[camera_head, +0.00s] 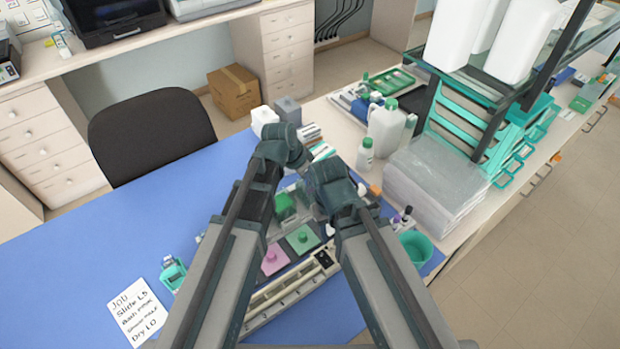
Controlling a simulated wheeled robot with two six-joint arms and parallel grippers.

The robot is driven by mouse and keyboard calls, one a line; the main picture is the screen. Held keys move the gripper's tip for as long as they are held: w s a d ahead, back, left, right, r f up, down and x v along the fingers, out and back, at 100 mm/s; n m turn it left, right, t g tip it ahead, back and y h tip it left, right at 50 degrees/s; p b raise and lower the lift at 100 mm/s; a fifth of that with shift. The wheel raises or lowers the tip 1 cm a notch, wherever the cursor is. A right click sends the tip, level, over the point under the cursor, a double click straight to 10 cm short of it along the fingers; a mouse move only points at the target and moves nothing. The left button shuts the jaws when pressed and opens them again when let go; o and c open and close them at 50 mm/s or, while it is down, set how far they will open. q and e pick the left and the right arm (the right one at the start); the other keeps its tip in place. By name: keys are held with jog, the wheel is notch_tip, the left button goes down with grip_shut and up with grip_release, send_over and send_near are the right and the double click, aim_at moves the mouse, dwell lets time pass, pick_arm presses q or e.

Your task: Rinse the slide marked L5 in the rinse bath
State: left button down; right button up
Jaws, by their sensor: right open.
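Several small square staining baths stand on the blue mat in front of me, among them one with a pink lid (272,260), one with a light green lid (302,238) and a darker green one (284,203). I cannot tell which is the rinse bath. The slide marked L5 cannot be made out. My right gripper (328,188) is open above the right side of the baths, its fingertips mostly hidden by its own wrist. My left gripper (281,146) is beyond the baths, its fingers hidden behind my arm.
A handwritten card (136,310) naming slide L5 and a teal holder (173,273) lie on the left. A long pale rack (290,292) lies in front. A teal cup (415,247), stacked clear boxes (435,185) and bottles (386,130) crowd the right. The blue mat's left side (90,240) is mostly clear.

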jog(key=shift+r, duration=0.1)
pick_arm(q)
notch_tip(320, 180, up, 10)
jog(key=p, duration=0.9)
jog(key=shift+f+p, duration=0.1)
jog(key=shift+p, duration=0.3)
jog(key=shift+f, duration=0.1)
pick_arm(e)
notch_tip(320, 180, up, 10)
jog(key=shift+f, duration=0.25)
jog(key=shift+f, duration=0.1)
